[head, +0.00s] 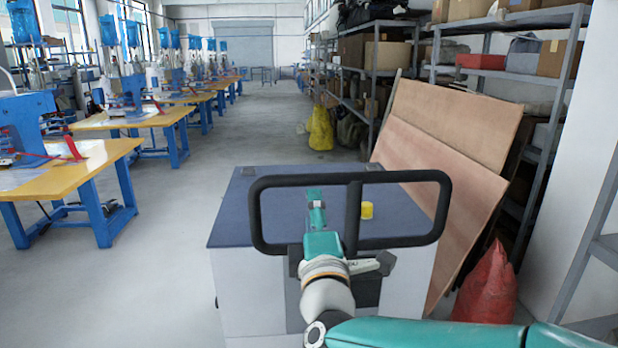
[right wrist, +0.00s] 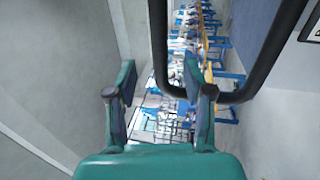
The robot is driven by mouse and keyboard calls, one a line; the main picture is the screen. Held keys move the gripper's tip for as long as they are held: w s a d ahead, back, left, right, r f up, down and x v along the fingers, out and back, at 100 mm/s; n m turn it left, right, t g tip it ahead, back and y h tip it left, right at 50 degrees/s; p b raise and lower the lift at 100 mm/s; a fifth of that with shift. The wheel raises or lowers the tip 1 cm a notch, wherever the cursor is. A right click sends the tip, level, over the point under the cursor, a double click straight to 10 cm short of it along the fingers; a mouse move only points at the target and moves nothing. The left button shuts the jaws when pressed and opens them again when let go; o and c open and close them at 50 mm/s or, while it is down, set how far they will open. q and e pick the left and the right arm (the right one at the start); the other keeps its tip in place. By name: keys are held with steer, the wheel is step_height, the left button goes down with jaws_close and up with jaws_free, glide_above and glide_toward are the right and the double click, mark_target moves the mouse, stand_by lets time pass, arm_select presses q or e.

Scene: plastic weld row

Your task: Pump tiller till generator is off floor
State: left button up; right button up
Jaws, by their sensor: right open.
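The tiller's black loop handle (head: 447,205) stands in front of me, with a bar down its middle. Behind it is a box with a dark blue top (head: 235,215) and pale grey sides, which looks like the generator; its base and any gap to the floor are hidden or out of frame. My right gripper (head: 316,196) overlaps the handle's left half. In the right wrist view its fingers (right wrist: 160,82) are spread, and the black bar (right wrist: 240,97) curves between and behind them. I cannot tell whether they touch it. My left gripper is not in view.
A yellow cap (head: 367,210) sits on the blue top. Brown boards (head: 455,120) lean on shelving at right, near a red sack (head: 487,288). Yellow-topped worktables (head: 100,160) line the left. The aisle floor (head: 255,130) between is mostly clear.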

mark_target(309, 185)
steer(key=w, duration=0.3)
steer(key=w+r+p, duration=0.1)
steer(key=w, duration=0.2)
steer(key=w+r+p, duration=0.1)
steer(key=w, duration=0.3)
steer(key=shift+f, duration=0.1)
jaws_close()
